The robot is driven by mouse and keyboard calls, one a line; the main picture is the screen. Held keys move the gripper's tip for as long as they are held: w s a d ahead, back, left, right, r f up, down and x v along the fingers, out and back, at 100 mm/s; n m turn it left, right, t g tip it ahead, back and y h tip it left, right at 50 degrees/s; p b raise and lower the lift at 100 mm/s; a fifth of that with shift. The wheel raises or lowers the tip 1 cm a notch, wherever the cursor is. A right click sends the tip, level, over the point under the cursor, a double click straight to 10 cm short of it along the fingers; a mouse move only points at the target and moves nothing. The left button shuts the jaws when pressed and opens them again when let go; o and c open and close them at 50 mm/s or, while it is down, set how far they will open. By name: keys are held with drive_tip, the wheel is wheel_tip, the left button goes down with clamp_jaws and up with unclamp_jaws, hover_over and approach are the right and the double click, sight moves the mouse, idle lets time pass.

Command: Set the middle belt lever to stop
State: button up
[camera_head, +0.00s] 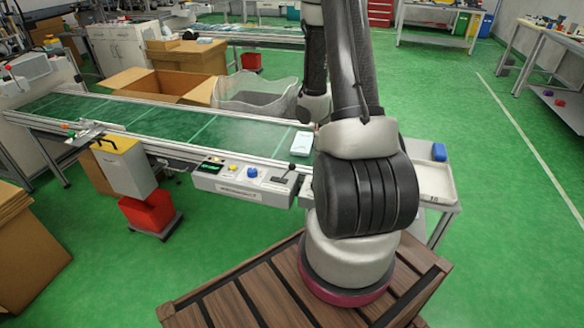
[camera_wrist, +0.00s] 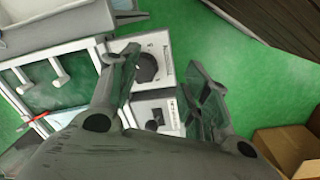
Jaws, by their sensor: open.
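The grey control box (camera_head: 240,183) is fixed along the near side of the green conveyor belt (camera_head: 235,135). A lever with a black knob (camera_head: 292,167) stands up at the box's right end, just left of my arm. Its set position is too small to read. In the wrist view, my gripper (camera_wrist: 162,62) is open, with its fingers apart and nothing held. A light panel with a round black part (camera_wrist: 147,68) lies below and between the fingers; a second panel with a small black part (camera_wrist: 155,115) shows beside it. I cannot tell which is the middle lever.
A blue knob (camera_head: 252,173) and a yellow button (camera_head: 233,168) sit left of the lever. A white box (camera_head: 302,143) lies on the belt. A tray (camera_head: 436,183) with a blue block (camera_head: 439,151) is right of my arm. Open green floor lies further right.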

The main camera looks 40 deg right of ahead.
drive_tip(key=w+a+f+n+t, duration=0.1)
drive_tip(key=w+f, duration=0.1)
drive_tip(key=w, duration=0.2)
drive_tip(key=r+n+t+y, duration=0.2)
drive_tip(key=t, duration=0.1)
hover_over(293, 165)
drive_tip(key=s, duration=0.2)
drive_tip(key=shift+d+f, duration=0.15)
drive_tip(key=shift+d, duration=0.2)
drive_tip(key=x, duration=0.7)
drive_tip(key=shift+w+d+f, duration=0.1)
drive_tip(key=shift+w+f, duration=0.05)
drive_tip(key=shift+c, duration=0.4)
clamp_jaws()
